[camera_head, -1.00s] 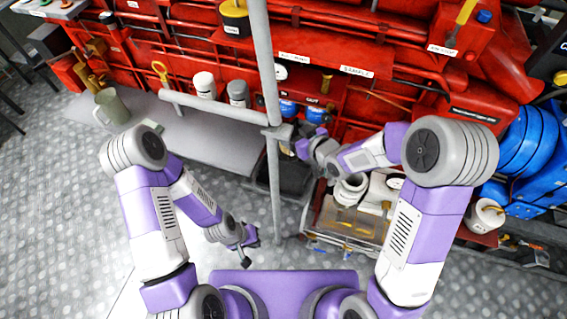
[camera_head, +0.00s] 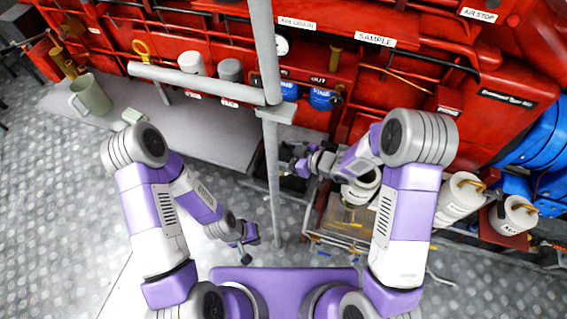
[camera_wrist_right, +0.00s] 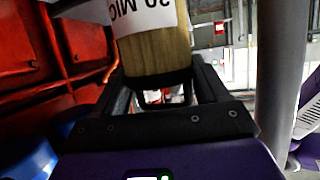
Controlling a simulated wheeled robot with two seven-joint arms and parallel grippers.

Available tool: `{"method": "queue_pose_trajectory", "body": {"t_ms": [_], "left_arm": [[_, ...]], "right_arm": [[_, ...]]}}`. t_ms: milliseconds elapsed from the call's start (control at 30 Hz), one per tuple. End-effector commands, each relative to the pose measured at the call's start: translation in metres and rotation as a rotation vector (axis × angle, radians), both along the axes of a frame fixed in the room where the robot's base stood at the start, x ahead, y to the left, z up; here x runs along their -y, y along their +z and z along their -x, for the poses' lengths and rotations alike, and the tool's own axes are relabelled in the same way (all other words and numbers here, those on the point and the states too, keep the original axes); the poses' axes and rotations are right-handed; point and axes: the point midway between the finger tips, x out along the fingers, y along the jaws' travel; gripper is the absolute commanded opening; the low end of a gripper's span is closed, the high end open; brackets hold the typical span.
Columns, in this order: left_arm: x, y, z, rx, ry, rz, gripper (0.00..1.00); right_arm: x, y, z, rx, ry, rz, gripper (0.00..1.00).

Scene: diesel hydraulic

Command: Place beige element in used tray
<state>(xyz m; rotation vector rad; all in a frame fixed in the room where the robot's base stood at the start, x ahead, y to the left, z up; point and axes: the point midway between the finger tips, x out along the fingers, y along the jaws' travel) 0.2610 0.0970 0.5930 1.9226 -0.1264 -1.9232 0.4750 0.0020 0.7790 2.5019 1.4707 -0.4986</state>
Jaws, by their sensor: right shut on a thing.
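The beige element (camera_wrist_right: 155,52) is a tan cylinder with a white printed label, large in the right wrist view. My right gripper (camera_wrist_right: 165,95) is shut on it, one dark finger on each side. In the head view my right gripper (camera_head: 288,158) is beside the grey vertical post, and the element is hard to make out there. A dark tray (camera_head: 292,186) lies below that gripper, partly hidden by the arm and post; I cannot read any marking on it. My left gripper (camera_head: 247,245) is open and empty, low over the floor.
A clear-sided box (camera_head: 345,230) and white containers (camera_head: 459,198) are at right. A green mug (camera_head: 91,95) stands on the grey bench (camera_head: 205,135). Blue-bowled filters (camera_head: 323,98) hang from the red machine.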

Motion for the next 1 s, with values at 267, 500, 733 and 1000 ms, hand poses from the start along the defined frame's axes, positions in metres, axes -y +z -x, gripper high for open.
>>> {"method": "queue_pose_trajectory", "body": {"t_ms": [267, 500, 733, 1000], "left_arm": [[0.0, -0.013, 0.0, 0.0, 0.0, 0.0, 0.0], [0.0, -0.017, 0.0, 0.0, 0.0, 0.0, 0.0], [0.0, -0.02, 0.0, 0.0, 0.0, 0.0, 0.0], [0.0, -0.02, 0.0, 0.0, 0.0, 0.0, 0.0]], "right_arm": [[0.0, -0.031, 0.0, -0.001, 0.0, 0.0, 0.2], [0.0, -0.041, -0.001, 0.003, 0.0, -0.001, 0.2], [0.0, -0.045, 0.0, 0.002, -0.001, -0.001, 0.2], [0.0, -0.044, 0.0, 0.001, -0.001, 0.001, 1.0]]}}
